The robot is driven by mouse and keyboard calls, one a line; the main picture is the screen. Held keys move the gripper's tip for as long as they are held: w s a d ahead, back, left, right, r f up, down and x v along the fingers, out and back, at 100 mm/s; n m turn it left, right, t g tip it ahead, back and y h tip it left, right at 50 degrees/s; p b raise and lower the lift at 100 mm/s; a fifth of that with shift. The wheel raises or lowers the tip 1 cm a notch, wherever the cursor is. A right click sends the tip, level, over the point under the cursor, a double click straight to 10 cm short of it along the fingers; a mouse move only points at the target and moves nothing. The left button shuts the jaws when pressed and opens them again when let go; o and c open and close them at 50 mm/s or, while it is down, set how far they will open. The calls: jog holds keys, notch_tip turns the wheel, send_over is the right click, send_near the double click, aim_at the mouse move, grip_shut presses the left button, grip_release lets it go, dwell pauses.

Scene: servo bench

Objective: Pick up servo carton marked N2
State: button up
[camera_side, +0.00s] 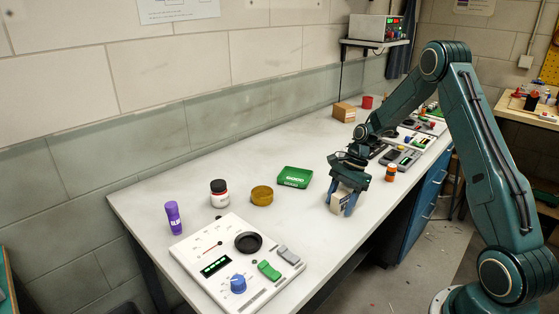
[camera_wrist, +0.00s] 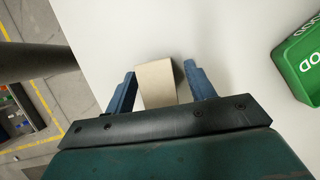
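A beige carton (camera_side: 339,204) stands on the white bench near its front edge; I cannot read any N2 marking on it. In the wrist view the carton (camera_wrist: 157,84) lies between the two blue fingers. My gripper (camera_side: 345,205) points down over the carton, with one finger on each side. In the wrist view my gripper (camera_wrist: 161,88) looks open, with a narrow gap showing on the right side of the carton. The left finger is very close to it, and I cannot tell whether they touch. The carton's lower part is partly hidden by the fingers.
A green tray (camera_side: 294,177) lies left of my gripper, an orange bottle (camera_side: 390,173) right of it. A brown dish (camera_side: 262,195), a white jar (camera_side: 219,193), a purple tube (camera_side: 173,217) and a control panel (camera_side: 215,238) are further left. A cardboard box (camera_side: 344,112) stands behind.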

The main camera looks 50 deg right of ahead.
aim_at(341, 194)
jog(key=c, duration=1)
jog(key=shift+r, duration=0.1)
notch_tip(341, 194, up, 20)
jog(key=shift+f, duration=0.1)
dwell(0.6)
